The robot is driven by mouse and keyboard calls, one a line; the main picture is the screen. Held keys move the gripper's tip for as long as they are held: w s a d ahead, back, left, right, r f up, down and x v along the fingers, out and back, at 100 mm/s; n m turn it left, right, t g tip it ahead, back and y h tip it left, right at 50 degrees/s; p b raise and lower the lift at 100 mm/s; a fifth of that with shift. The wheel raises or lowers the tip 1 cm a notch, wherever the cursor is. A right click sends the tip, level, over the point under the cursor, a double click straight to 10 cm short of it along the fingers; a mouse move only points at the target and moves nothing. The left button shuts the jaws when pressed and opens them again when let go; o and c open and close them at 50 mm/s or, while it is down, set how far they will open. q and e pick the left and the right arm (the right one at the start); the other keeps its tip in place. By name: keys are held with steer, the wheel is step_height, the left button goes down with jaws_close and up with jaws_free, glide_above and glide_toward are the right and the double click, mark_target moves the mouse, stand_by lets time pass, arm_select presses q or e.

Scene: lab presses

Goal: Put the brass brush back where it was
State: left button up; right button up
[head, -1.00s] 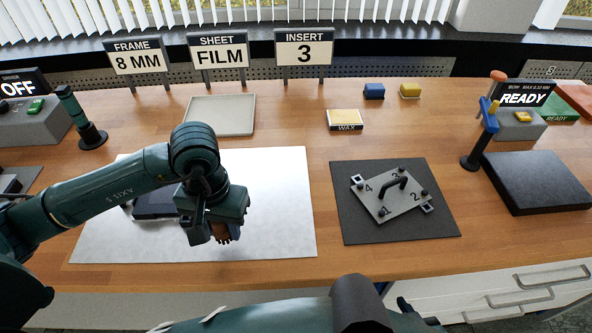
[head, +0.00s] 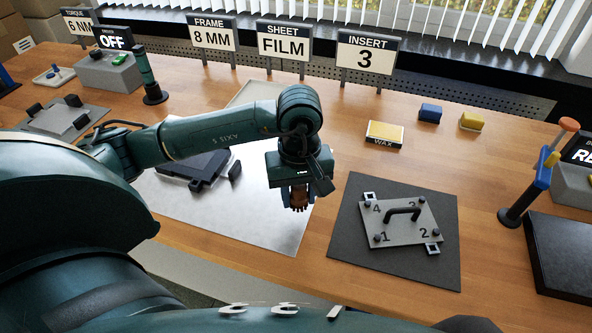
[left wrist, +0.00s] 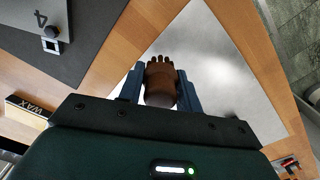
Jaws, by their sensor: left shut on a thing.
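My left gripper (head: 299,192) is shut on the brass brush (head: 299,200), whose brown body sticks out below the jaws in the head view. It is above the right edge of the shiny pale sheet (head: 255,225); the exact height is hard to tell. In the left wrist view, the brush (left wrist: 160,84) shows brown with a toothed far end, between the two blue fingers of the gripper (left wrist: 160,82). My right gripper is not in view.
A dark mat (head: 350,235) with a numbered, handled metal plate (head: 385,232) lies to the right. A black frame-like part (head: 192,163) lies on the sheet's left. A wax box (head: 384,134), blue block (head: 430,113) and yellow block (head: 471,121) stand behind. Bare wood separates sheet and mat.

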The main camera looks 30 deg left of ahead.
arm_select(q)
steer(key=w+a+n, duration=0.1)
steer(key=w+n, duration=0.1)
steer(key=n, duration=0.3)
steer(key=w+a+r+n+b, duration=0.1)
steer(key=n, duration=0.4)
steer(key=w+a+r+n+b, duration=0.1)
steer(key=w+a+n, duration=0.1)
steer(key=n, duration=0.2)
steer(key=shift+w+n, duration=0.3)
steer(key=shift+n, duration=0.1)
steer(key=w+a+r+n+b, duration=0.1)
steer(key=w+a+r+n, duration=0.1)
steer(key=n, duration=0.7)
steer(key=w+a+r+n+b, duration=0.2)
steer(key=w+a+n, duration=0.1)
steer(key=n, duration=0.7)
steer(key=f, duration=0.5)
steer(key=shift+d+f+p, duration=0.25)
steer(key=shift+f+p, duration=0.05)
steer(key=shift+p, duration=0.1)
step_height(320, 180, down, 4)
steer(key=shift+r, duration=0.25)
steer(key=shift+f, duration=0.35)
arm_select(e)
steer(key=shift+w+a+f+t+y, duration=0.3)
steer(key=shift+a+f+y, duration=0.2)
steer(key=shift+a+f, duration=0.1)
